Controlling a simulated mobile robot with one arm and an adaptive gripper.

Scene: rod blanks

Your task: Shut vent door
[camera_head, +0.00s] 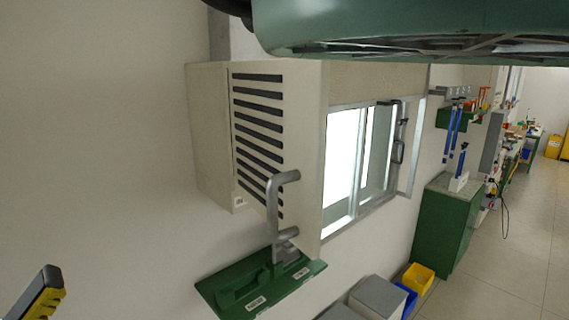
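A beige vent housing (212,132) stands out from the wall left of centre. Its slotted face (258,148) has a column of dark slanted slots. I cannot tell for certain which panel is the vent door, or whether it is open. A grey bent bar (274,208), like a lever handle, stands in front of the lower right of the slots. My gripper is not recognisable in this view.
A bright framed window (342,158) is right of the slots. A large green body (400,22) covers the top. A black and yellow part (40,292) shows at lower left. Grey boxes (378,298), a yellow bin (418,276) and a green cabinet (440,232) stand right.

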